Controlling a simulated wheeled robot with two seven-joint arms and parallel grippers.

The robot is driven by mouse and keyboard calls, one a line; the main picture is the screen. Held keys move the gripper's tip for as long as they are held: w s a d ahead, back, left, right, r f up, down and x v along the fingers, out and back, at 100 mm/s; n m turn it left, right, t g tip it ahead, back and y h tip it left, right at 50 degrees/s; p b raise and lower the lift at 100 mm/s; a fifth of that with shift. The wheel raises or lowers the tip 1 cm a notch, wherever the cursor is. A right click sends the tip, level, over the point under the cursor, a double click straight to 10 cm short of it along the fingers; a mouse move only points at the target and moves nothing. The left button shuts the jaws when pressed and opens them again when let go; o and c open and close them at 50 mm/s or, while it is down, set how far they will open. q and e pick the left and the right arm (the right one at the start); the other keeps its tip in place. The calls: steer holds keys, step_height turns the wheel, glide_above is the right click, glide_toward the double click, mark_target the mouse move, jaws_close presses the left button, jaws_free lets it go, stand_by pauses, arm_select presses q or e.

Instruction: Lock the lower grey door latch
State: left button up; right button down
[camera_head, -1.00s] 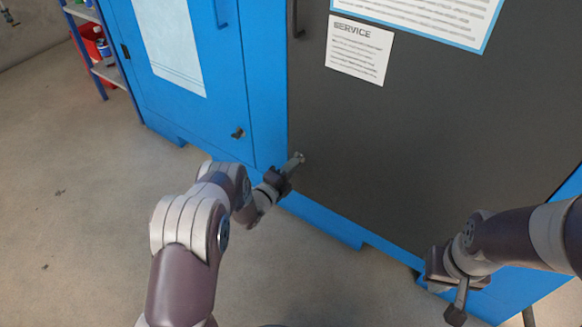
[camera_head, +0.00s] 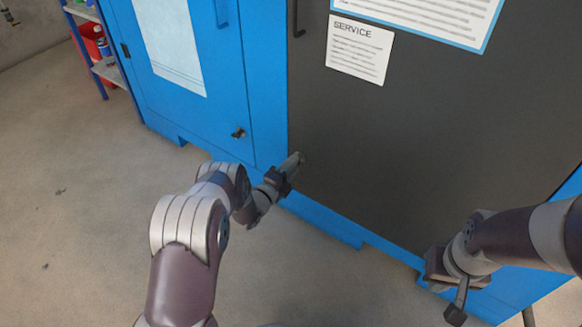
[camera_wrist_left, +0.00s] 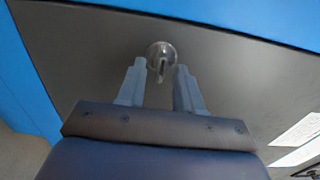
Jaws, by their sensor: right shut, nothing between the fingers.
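The dark grey door (camera_head: 420,130) is closed against the blue cabinet frame. Its lower latch (camera_wrist_left: 161,52), a small round metal piece with a narrow tab, shows in the left wrist view just ahead of my left fingertips. In the head view the latch is mostly hidden by my left gripper (camera_head: 296,161), at the door's lower left corner. The left wrist view shows my left gripper (camera_wrist_left: 160,72) open, its fingers on either side of the tab with a gap to each. My right gripper (camera_head: 456,314) is shut and empty, pointing down at the lower right, away from the latch.
A blue door with a small dark latch (camera_head: 238,133) stands to the left. A dark handle (camera_head: 295,18) and a service sheet (camera_head: 358,50) are higher on the grey door. A shelf (camera_head: 105,70) stands at the back left. The concrete floor (camera_head: 70,220) is clear at left.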

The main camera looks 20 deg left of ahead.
arm_select(q)
steer(key=p+v, duration=0.5)
steer(key=v, duration=0.7)
steer(key=shift+s, duration=0.25)
steer(key=shift+a, duration=0.1)
